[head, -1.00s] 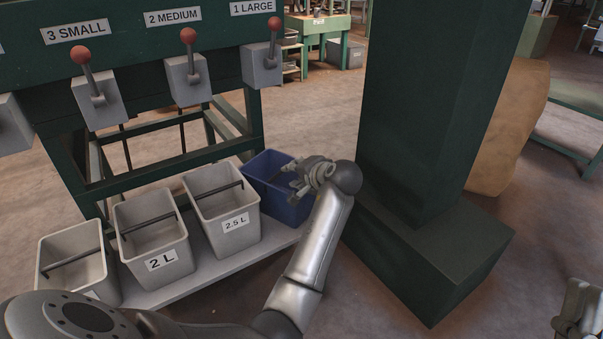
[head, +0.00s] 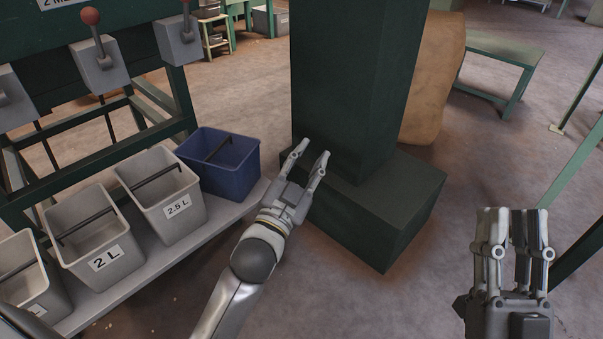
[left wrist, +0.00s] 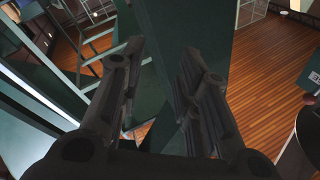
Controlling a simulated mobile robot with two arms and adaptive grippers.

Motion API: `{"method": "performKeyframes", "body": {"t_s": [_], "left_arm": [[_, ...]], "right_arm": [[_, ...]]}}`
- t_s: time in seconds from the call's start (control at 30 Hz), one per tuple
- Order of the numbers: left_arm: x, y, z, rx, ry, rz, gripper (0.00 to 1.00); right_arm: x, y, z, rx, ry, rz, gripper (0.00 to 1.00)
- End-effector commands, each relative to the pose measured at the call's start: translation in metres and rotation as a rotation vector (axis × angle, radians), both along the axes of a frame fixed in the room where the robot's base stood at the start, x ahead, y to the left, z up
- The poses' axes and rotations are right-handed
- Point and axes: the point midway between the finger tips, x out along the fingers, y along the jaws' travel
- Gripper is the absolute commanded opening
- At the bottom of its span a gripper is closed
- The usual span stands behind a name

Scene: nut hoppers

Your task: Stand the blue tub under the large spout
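The blue tub (head: 229,178) stands upright at the right end of the low shelf, with a dark bar across its top. My left gripper (head: 307,152) is open and empty, to the right of the tub and apart from it, in front of the green pillar. In the left wrist view its fingers (left wrist: 150,85) are spread with nothing between them. My right gripper (head: 512,215) is at the lower right, fingers pointing up and empty, with a gap between them. The large spout's sign is out of the head view; the rightmost lever box (head: 179,42) shows at the top.
Grey tubs stand in a row left of the blue tub, including the 2.5 L tub (head: 160,205) and 2 L tub (head: 90,240). The green pillar (head: 340,90) on its wide base (head: 385,225) stands close by my left gripper. Open floor lies at right.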

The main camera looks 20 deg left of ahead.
Motion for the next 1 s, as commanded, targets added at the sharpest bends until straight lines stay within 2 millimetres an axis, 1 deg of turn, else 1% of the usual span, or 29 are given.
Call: {"method": "performKeyframes", "body": {"t_s": [0.03, 0.07, 0.1, 0.2, 0.3, 0.33, 0.4, 0.47, 1.0], "left_arm": [[-0.028, -0.017, 0.015, -0.076, -0.067, -0.082, 0.31], [-0.043, -0.025, 0.026, -0.126, -0.111, -0.129, 0.31], [-0.063, -0.034, 0.04, -0.191, -0.164, -0.186, 0.31], [-0.107, -0.045, 0.071, -0.34, -0.274, -0.298, 0.31], [-0.137, -0.047, 0.093, -0.443, -0.349, -0.366, 0.31], [-0.143, -0.047, 0.096, -0.463, -0.362, -0.378, 0.31], [-0.152, -0.046, 0.103, -0.496, -0.386, -0.397, 0.31], [-0.155, -0.046, 0.106, -0.509, -0.396, -0.404, 0.31], [-0.155, -0.046, 0.106, -0.506, -0.396, -0.402, 0.31]], "right_arm": [[0.0, 0.0, 0.0, 0.0, 0.0, 0.0, 0.31], [0.0, 0.0, 0.0, 0.0, 0.0, 0.0, 0.31], [0.0, 0.0, 0.0, 0.0, 0.0, 0.0, 0.31], [0.0, 0.0, 0.0, 0.0, -0.001, 0.0, 0.31], [0.0, 0.0, 0.0, 0.0, -0.001, 0.0, 0.31], [0.0, 0.0, 0.0, 0.0, -0.001, 0.0, 0.31], [0.0, 0.0, 0.0, 0.0, -0.001, 0.0, 0.31], [0.0, 0.0, 0.0, 0.0, -0.001, 0.0, 0.31], [0.0, 0.0, 0.001, 0.001, -0.002, 0.001, 0.31]]}}
